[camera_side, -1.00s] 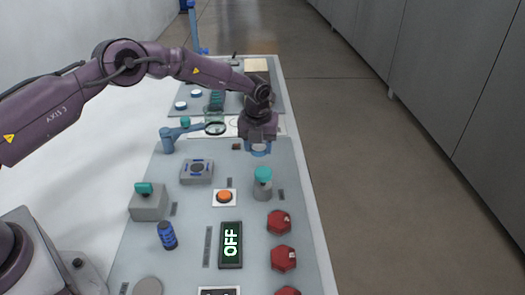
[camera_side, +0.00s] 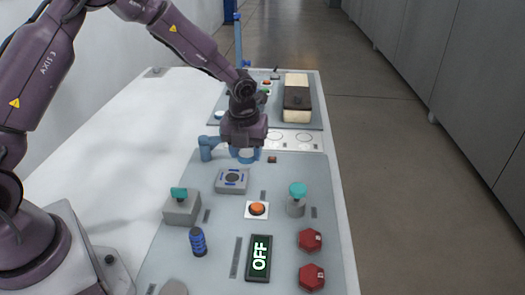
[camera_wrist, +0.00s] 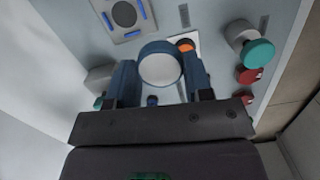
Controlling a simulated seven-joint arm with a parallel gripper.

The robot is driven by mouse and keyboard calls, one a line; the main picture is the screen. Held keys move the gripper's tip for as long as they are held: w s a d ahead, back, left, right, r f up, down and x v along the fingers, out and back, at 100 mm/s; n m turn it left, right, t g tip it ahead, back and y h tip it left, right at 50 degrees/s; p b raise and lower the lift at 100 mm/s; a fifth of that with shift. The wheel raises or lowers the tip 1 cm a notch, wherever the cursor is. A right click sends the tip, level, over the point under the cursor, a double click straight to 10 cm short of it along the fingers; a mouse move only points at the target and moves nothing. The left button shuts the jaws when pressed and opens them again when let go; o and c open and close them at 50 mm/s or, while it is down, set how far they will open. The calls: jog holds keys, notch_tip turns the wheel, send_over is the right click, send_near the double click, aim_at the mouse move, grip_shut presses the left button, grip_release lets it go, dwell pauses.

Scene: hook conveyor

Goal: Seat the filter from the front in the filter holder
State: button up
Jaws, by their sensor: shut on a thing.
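My gripper (camera_side: 246,152) points down over the back part of the grey-blue panel. Its blue fingers also show in the wrist view (camera_wrist: 160,82), shut on a round disc (camera_wrist: 160,66) with a pale face and dark blue rim, which I take for the filter. A blue post with an arm (camera_side: 207,147) stands just left of my gripper; its far end is hidden behind the gripper. A grey block (camera_side: 232,181) with a dark round centre and blue bars lies nearer; it also shows in the wrist view (camera_wrist: 123,14). I cannot tell which is the filter holder.
An orange button (camera_side: 257,209), a teal-capped knob (camera_side: 297,198), a teal-topped grey box (camera_side: 181,206), a blue cylinder (camera_side: 198,242), red knobs (camera_side: 311,240) and an OFF display (camera_side: 259,257) stand nearer. The white table (camera_side: 110,140) left of the panel is clear.

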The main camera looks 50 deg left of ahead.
jog(key=n, duration=0.1)
send_near(232, 177)
jog(key=shift+w+f, duration=0.15)
jog(key=shift+w, duration=0.25)
jog(key=shift+a+f, duration=0.15)
jog(key=shift+f, duration=2.65)
jog(key=shift+f, duration=0.55)
